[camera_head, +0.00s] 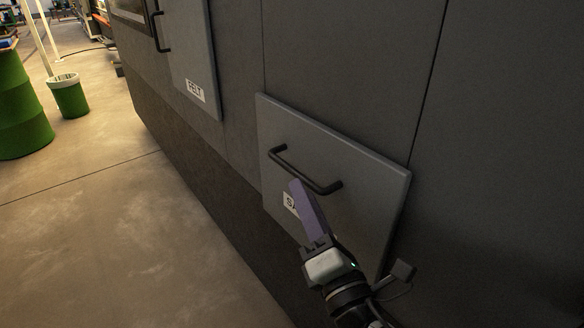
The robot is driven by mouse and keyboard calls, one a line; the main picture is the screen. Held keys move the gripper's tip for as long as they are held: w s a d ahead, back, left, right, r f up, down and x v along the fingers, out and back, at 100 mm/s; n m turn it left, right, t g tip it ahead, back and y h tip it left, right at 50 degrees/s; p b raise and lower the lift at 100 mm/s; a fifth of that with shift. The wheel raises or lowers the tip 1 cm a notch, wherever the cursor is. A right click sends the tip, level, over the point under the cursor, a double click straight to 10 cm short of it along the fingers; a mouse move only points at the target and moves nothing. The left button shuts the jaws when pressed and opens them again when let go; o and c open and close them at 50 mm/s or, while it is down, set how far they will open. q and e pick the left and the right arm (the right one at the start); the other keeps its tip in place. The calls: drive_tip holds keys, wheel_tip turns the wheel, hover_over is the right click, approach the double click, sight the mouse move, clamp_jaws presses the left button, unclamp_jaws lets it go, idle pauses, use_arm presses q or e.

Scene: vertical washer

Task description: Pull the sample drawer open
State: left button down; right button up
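The sample drawer (370,205) is a grey panel low on the dark machine front, slightly proud of the surface around it. Its black bar handle (305,171) runs at a slant across the upper part. A white label (289,203) starting with "SA" is partly hidden behind my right gripper. My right gripper (297,186) comes up from the bottom, with purple fingers whose tips lie just below the handle in the picture. I cannot tell whether the fingers touch the bar or how far apart they are. My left gripper is not in view.
Another grey panel labelled "FELT" (196,91) with a black handle (158,32) is at the upper left. A green barrel (20,110) and a green bin (69,98) stand far left. The concrete floor (110,230) in front of the machine is clear.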

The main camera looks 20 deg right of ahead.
sight(292, 168)
drive_tip(key=p+x, duration=0.1)
drive_tip(key=x, duration=0.6)
drive_tip(key=shift+w, duration=0.4)
clamp_jaws()
